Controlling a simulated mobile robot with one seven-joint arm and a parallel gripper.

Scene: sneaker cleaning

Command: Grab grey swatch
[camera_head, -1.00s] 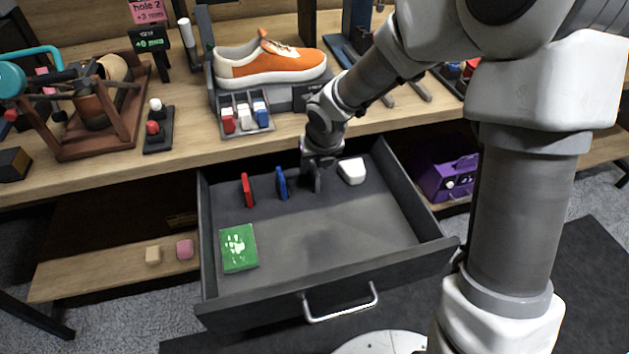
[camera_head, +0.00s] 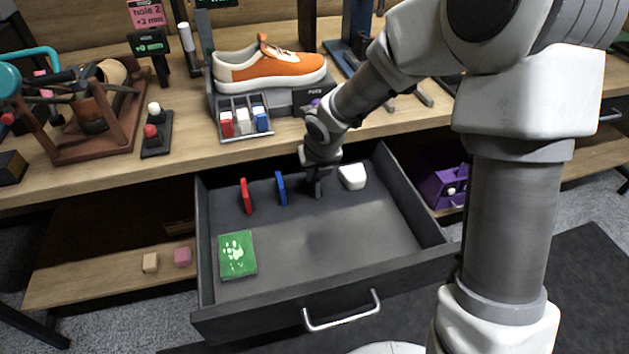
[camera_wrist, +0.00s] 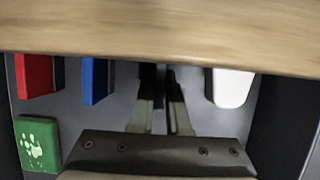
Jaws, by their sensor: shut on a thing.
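The grey swatch (camera_head: 317,188) is a thin, dark upright piece in the open drawer, mostly hidden by my gripper (camera_head: 314,172). My gripper reaches down into the drawer and is shut on the swatch. In the wrist view the two fingers (camera_wrist: 161,78) are close together with a narrow dark strip between them. A red swatch (camera_head: 246,195) and a blue swatch (camera_head: 281,188) stand upright to the left of my gripper. They also show in the wrist view, red (camera_wrist: 36,75) and blue (camera_wrist: 95,80).
The drawer (camera_head: 340,322) also holds a white rounded block (camera_head: 352,176) close right of my gripper and a green paw-print box (camera_head: 238,254). The wooden tabletop (camera_head: 190,150) overhangs the drawer's back. An orange sneaker (camera_head: 270,66) stands above. The drawer's front middle is clear.

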